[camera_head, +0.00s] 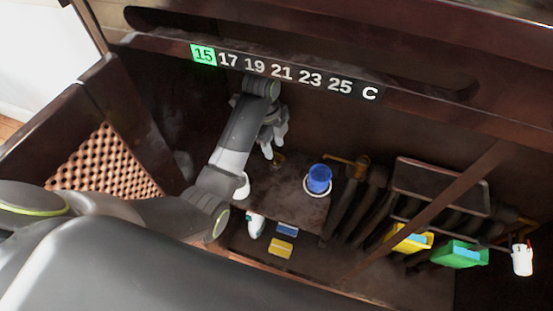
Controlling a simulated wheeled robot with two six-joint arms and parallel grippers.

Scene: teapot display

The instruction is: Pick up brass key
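A small brass-coloured item (278,159), which looks like the brass key, lies at the back of a dark brown shelf board (291,208). It is small and partly hidden by my gripper, so its shape is unclear. My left gripper (275,142) hangs down from the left arm just above and beside it. Its two pale fingers are apart, with nothing seen between them. My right gripper is not in view.
A blue cup (319,179) stands on the board, right of my gripper. Blue (287,230) and yellow (280,248) blocks lie in front. Dark pipes, a yellow box (408,238), a green box (459,254) and a white container (522,259) are at right. A numbered rail (290,73) runs behind.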

